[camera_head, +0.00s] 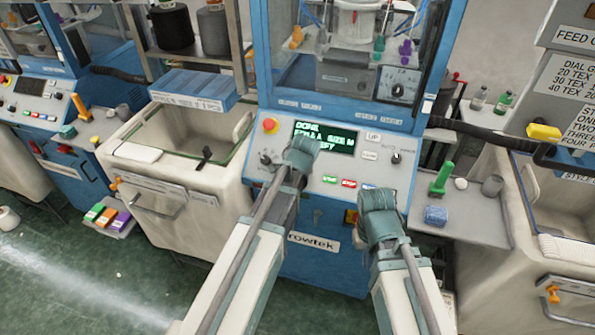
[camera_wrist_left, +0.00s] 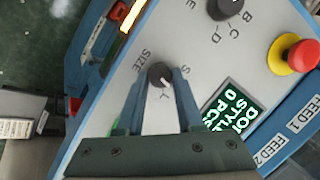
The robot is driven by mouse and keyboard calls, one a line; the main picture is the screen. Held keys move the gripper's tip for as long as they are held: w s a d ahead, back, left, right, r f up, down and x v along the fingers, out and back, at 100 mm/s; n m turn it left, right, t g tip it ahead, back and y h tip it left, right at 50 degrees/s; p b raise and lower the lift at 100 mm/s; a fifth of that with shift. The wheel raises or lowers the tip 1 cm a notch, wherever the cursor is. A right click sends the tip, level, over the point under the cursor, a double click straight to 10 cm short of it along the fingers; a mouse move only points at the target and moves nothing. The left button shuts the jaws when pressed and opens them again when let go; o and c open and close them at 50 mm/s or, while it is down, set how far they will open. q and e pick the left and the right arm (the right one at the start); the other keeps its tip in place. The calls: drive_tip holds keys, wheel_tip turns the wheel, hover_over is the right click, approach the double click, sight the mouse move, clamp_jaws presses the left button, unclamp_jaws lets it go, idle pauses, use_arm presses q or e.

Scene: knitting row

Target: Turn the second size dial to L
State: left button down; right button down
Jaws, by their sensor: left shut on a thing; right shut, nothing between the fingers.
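The size dial (camera_wrist_left: 159,73) is a small dark knob on the sloping light panel, with the words SIZE, S and L around it in the left wrist view. My left gripper (camera_wrist_left: 160,85) is shut on this dial, one finger on each side. A pale mark on the knob seems to lie on the side of the L; its exact setting is hard to read. In the head view my left gripper (camera_head: 303,146) hides the dial. The display (camera_head: 325,138) appears to read SIZE M. My right gripper (camera_head: 378,197) is shut and empty, in front of the panel's lower right.
A style dial (camera_wrist_left: 224,8) and a red stop button (camera_wrist_left: 297,54) on a yellow base sit near the size dial. Coloured buttons (camera_head: 349,183) line the panel's lower edge. A side shelf with a green handle (camera_head: 441,178) stands at right; another knitting machine (camera_head: 45,100) is at left.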

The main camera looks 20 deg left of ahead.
use_arm(q)
drive_tip(key=m, duration=0.1)
drive_tip(key=m+t+b, duration=0.1)
drive_tip(key=m, duration=0.1)
drive_tip(key=shift+s+f, duration=0.15)
drive_tip(key=shift+s, duration=0.05)
drive_tip(key=shift+m+t+y+b, duration=0.3)
drive_tip(key=shift+m+t+b, duration=0.15)
drive_tip(key=shift+m, duration=1.25)
drive_tip(key=c, duration=0.5)
unclamp_jaws()
drive_tip(key=shift+c, duration=0.2)
